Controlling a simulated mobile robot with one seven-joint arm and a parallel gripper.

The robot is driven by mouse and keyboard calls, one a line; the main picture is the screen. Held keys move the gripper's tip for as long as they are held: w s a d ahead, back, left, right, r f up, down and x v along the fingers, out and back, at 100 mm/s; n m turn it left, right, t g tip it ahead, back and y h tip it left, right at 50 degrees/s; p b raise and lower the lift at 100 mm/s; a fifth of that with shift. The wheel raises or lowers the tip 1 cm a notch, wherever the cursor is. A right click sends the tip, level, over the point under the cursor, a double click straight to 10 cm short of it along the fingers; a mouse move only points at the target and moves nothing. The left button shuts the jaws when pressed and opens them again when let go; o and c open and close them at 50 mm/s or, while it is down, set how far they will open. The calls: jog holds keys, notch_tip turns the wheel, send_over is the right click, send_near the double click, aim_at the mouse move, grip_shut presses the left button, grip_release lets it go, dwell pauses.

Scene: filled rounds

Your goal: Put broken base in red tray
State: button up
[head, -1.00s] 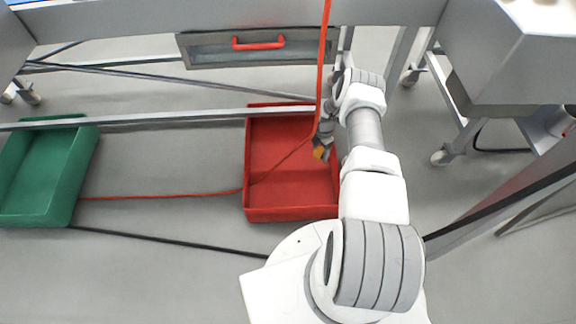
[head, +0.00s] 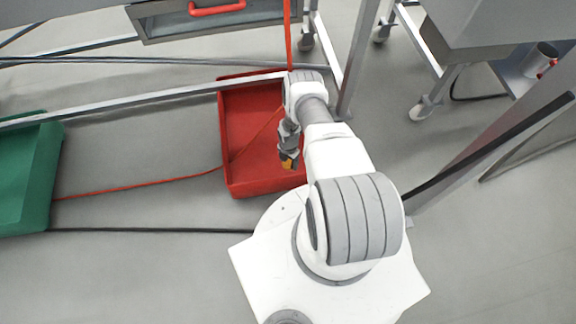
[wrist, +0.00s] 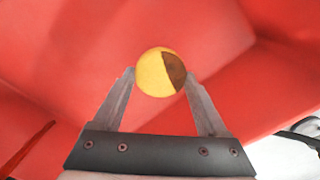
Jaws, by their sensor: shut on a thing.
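The broken base (wrist: 155,72) is a round yellow piece with a dark brown wedge on its right side in the wrist view. My gripper (wrist: 160,80) is shut on it, one fingertip at each side. In the head view my gripper (head: 289,160) hangs over the red tray (head: 237,120), toward its near right part, with a bit of yellow showing at its tip. Red tray surface fills most of the wrist view behind the piece. My arm hides the tray's right side in the head view.
A green tray (head: 45,170) stands on the floor at left. A red cord (head: 140,184) runs across the floor and into the red tray. A metal frame rail (head: 150,97) crosses above the tray's far end. A wheeled steel cart (head: 480,60) stands at right.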

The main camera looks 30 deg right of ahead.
aim_at(288, 163)
jog(key=shift+a+f+b, duration=0.1)
jog(key=shift+f+b, duration=1)
jog(key=shift+f, duration=0.95)
jog(key=shift+s+f, duration=0.1)
jog(key=shift+f, duration=0.1)
jog(key=o, duration=0.8)
notch_tip(288, 163, up, 12)
jog(key=p, duration=0.5)
jog(key=shift+r+p, duration=0.2)
jog(key=shift+p, duration=0.1)
